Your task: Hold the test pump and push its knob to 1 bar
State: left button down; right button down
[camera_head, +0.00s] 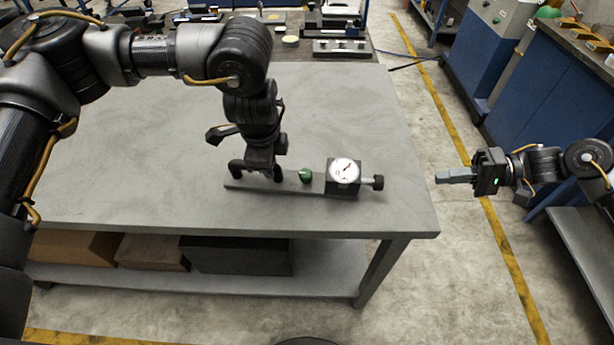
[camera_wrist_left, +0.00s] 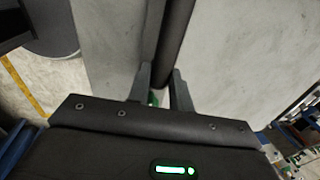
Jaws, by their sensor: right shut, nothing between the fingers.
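The test pump lies on the grey table near its front right edge, with a long flat grey base (camera_head: 232,186), a black bar handle on the left, a green part (camera_head: 305,175), a white dial gauge (camera_head: 344,171) and a black knob (camera_head: 377,182) at the right end. My left gripper (camera_head: 259,172) is over the handle; in the left wrist view its fingers (camera_wrist_left: 161,88) close on both sides of the dark handle bar (camera_wrist_left: 172,40). My right gripper (camera_head: 440,177) is shut and empty, beyond the table edge, pointing left at the knob, with a clear gap between. The dial reading is too small to tell.
The table top (camera_head: 130,180) is bare left of the pump. Boxes (camera_head: 236,256) sit on the shelf below. Another bench with equipment (camera_head: 336,24) stands behind, and blue cabinets (camera_head: 565,95) stand at the right. The floor between is open.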

pick_arm(q)
jog(key=c, duration=1.2)
grip_release()
jog(key=shift+o, duration=0.2)
notch_tip(320, 180, up, 12)
jog(key=s, duration=0.2)
jog(key=shift+s, duration=0.2)
jog(key=shift+a+f, duration=0.1)
jog(key=shift+f, duration=0.05)
